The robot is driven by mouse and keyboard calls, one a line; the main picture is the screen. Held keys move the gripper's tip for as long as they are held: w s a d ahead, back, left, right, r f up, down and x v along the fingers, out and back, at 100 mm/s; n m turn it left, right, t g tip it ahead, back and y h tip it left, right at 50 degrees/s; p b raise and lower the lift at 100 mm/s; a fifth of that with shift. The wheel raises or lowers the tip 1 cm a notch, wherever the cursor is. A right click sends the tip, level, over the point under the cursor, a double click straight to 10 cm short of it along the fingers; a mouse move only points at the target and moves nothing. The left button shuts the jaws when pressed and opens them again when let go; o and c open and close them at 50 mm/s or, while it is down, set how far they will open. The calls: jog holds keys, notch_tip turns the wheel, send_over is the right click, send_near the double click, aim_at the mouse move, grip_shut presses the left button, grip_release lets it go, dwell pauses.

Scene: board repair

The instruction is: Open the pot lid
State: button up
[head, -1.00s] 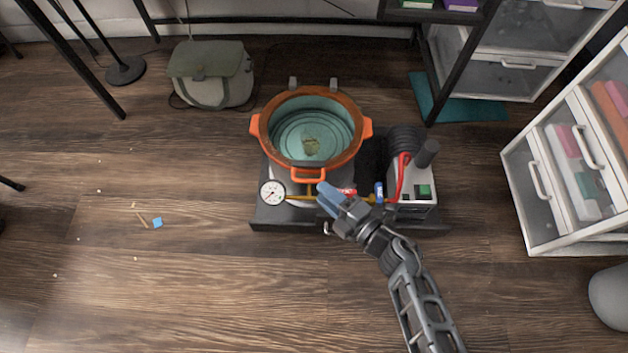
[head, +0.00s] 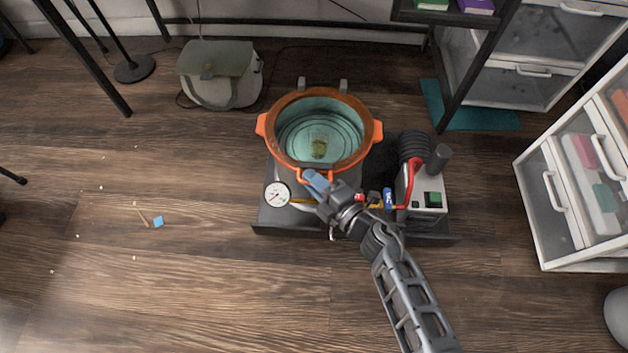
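The round pot (head: 320,132) stands in the middle of the head view, with an orange rim, side lugs and a teal interior. A lid with an orange ring (head: 372,108) seems to lie level on it, its middle clear; I see ridged rings and a small greenish thing inside. Two grey hinge-like brackets (head: 343,86) stand at the back. An orange front handle (head: 301,176) sticks out toward me. My gripper (head: 314,180) has its blue fingertips at this handle, overlapping its right part. Whether they touch or grip it is not clear.
The pot stands on a dark base with a pressure gauge (head: 277,194), a brass pipe and a control box (head: 427,195) with a red hose at right. A grey-green bag (head: 218,75) lies behind left. White drawers (head: 550,180) stand right. The left floor is mostly open.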

grip_shut()
jog(key=shift+r, duration=0.1)
